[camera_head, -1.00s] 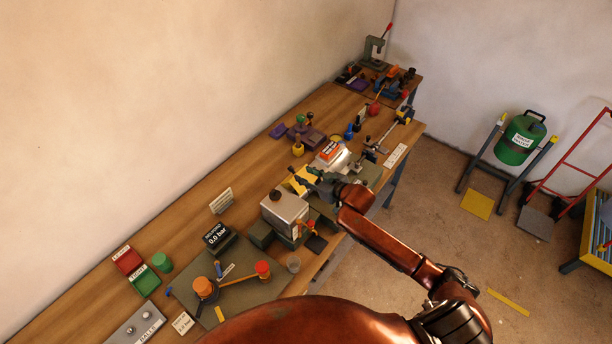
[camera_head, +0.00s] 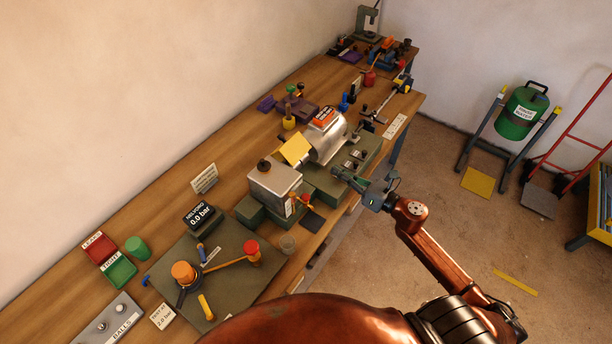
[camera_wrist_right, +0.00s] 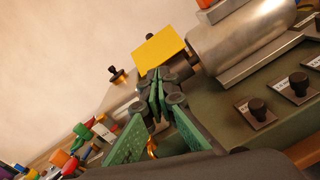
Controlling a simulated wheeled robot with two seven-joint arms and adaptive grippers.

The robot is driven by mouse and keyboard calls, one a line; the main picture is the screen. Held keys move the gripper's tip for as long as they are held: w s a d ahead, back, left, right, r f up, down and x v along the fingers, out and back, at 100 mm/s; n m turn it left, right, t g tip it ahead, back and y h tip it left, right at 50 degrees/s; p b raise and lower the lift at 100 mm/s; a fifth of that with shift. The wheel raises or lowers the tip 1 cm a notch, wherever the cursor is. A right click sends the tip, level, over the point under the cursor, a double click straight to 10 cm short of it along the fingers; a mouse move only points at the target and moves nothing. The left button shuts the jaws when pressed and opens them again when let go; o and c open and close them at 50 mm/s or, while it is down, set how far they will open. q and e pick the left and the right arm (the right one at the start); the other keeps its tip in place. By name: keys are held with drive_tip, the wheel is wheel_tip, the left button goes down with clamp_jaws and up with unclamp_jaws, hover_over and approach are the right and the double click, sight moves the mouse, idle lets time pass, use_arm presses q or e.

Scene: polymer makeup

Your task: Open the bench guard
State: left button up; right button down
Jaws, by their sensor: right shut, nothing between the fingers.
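A yellow plate (camera_head: 295,150), which looks like the bench guard, stands tilted between a grey metal box (camera_head: 275,183) and a silver cylindrical housing (camera_head: 326,143) on the bench. In the right wrist view the yellow plate (camera_wrist_right: 159,49) is just beyond the fingertips. I cannot tell whether they touch it. My right gripper (camera_head: 338,174), with green finger pads, is shut and empty at the front side of the green machine base, right of the plate. It also fills the middle of the right wrist view (camera_wrist_right: 158,88). My left gripper is not in view.
Black knobs (camera_wrist_right: 257,106) on labelled plates line the green base (camera_head: 362,155). A gauge box (camera_head: 202,216) and a hand lever with a red knob (camera_head: 251,247) stand nearer.

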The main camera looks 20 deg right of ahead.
wheel_tip(320, 180, down, 4)
drive_tip(key=s+n+g+b, duration=0.1)
drive_tip(key=s+n, duration=0.1)
drive_tip(key=n, duration=0.2)
drive_tip(key=shift+n+y, duration=0.3)
drive_tip(key=shift+n, duration=0.1)
drive_tip(key=p+x, duration=0.1)
drive_tip(key=x, duration=0.4)
drive_tip(key=a+p+x, duration=0.1)
drive_tip(key=x, duration=0.4)
drive_tip(key=shift+s+f, duration=0.1)
drive_tip(key=shift+f, duration=0.05)
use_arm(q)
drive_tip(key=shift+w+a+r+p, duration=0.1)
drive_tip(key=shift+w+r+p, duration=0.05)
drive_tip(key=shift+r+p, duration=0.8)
use_arm(e)
drive_tip(key=shift+w+a+r, duration=0.35)
drive_tip(key=shift+w+r, duration=0.15)
drive_tip(key=shift+w, duration=0.1)
drive_tip(key=shift+w+a+r, duration=0.3)
drive_tip(key=shift+w+r, duration=0.25)
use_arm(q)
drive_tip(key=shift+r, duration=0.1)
